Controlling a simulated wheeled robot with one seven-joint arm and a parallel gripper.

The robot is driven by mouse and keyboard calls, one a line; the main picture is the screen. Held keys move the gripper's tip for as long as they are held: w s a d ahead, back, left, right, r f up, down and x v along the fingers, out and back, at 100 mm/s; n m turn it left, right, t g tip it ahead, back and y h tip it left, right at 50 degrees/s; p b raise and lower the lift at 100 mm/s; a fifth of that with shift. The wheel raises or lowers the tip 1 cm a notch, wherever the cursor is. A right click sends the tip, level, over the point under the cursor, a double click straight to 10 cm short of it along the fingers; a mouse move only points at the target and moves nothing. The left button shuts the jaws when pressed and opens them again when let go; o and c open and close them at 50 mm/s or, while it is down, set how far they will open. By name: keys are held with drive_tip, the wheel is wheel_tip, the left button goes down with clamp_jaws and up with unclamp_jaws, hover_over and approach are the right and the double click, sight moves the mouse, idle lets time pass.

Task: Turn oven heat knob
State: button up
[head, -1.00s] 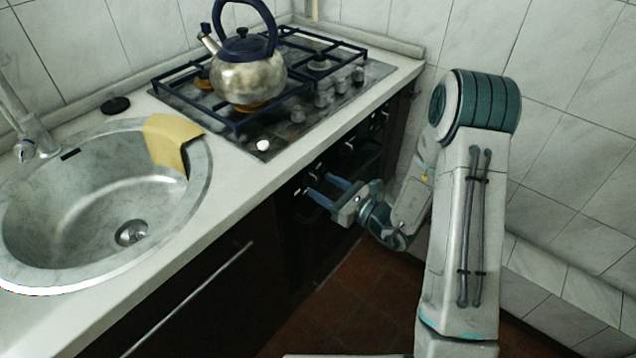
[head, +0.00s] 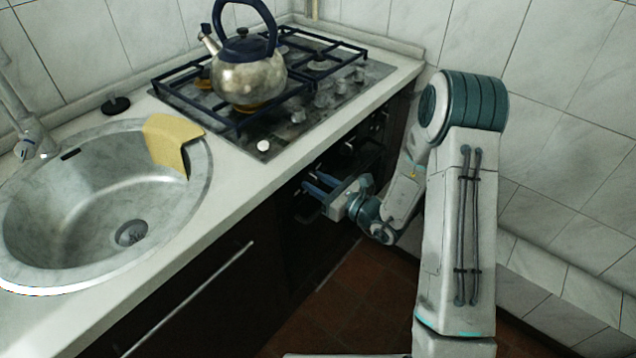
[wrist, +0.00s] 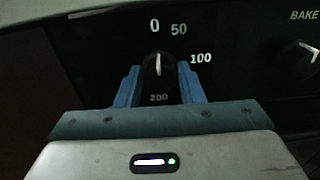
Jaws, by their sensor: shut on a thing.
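The oven heat knob (wrist: 158,68) is a dark round knob with a light pointer line, in the middle of the wrist view. Its pointer is upright, toward the 0 of a dial marked 0, 50, 100 and 200. My gripper (wrist: 160,85) has its two blue fingers on either side of the knob and is shut on it. In the head view my gripper (head: 316,184) reaches the oven front (head: 300,228) below the counter edge. The knob is hidden there behind the fingers.
A second knob (wrist: 304,52) marked BAKE is at the right of the wrist view. Above the oven, a metal kettle (head: 247,82) stands on the gas hob (head: 275,133). A sink (head: 75,215) with a yellow cloth (head: 168,143) is at the left.

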drive_tip(key=m+p, duration=0.2)
drive_tip(key=m, duration=0.1)
drive_tip(key=shift+r+m, duration=0.1)
drive_tip(key=shift+m, duration=0.2)
drive_tip(key=shift+m+p, duration=0.9)
drive_tip(key=shift+m, duration=0.1)
drive_tip(key=o, duration=0.9)
